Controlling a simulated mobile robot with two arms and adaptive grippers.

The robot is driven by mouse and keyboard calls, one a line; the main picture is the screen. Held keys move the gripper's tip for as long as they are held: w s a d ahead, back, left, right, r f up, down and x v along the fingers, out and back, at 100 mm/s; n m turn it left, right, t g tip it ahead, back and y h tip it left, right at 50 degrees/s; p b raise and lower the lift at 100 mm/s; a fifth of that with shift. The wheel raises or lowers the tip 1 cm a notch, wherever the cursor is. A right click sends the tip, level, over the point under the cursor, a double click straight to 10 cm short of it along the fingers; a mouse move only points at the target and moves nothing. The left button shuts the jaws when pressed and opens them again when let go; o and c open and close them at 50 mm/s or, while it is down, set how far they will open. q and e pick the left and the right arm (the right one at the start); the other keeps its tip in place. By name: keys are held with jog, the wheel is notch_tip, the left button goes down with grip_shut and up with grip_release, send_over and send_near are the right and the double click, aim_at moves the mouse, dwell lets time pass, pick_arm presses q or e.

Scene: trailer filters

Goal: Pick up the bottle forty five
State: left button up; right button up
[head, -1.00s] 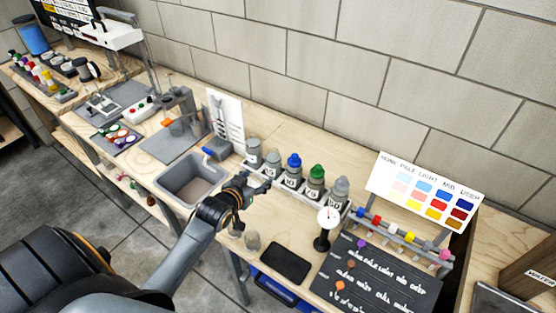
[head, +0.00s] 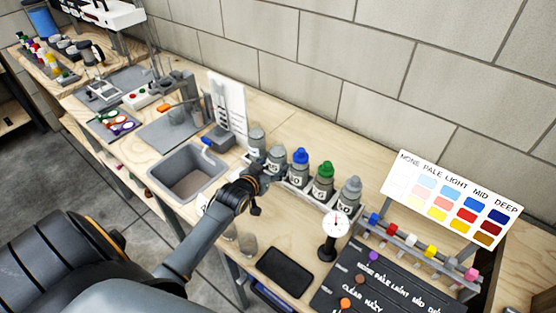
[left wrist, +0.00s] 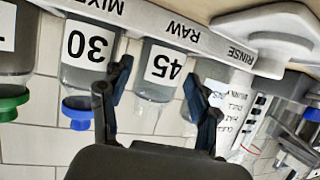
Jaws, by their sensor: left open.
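Bottle forty five (left wrist: 162,72) is a grey bottle with a white label reading 45. It appears upside down in the left wrist view, under the RAW mark of the rack. In the head view it seems to be the grey-topped bottle (head: 277,158) just left of the blue-capped one. My left gripper (left wrist: 165,100) is open, with one finger on each side of bottle forty five in the wrist view. I cannot tell whether the fingers touch it. In the head view the gripper (head: 262,180) is right in front of the bottle row, partly hidden by its own wrist.
Bottle 30 (left wrist: 88,55), blue-capped, stands close beside one finger. A green-capped bottle (head: 322,180) and a grey one (head: 349,192) follow to the right. A sink (head: 188,176) is left of my wrist. A round dial (head: 336,224) stands at the front right.

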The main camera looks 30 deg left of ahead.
aim_at(278, 161)
pick_arm(q)
jog(key=x, duration=0.4)
jog(key=shift+w+a+f, duration=0.15)
jog(key=shift+w, duration=0.15)
jog(key=c, duration=1.2)
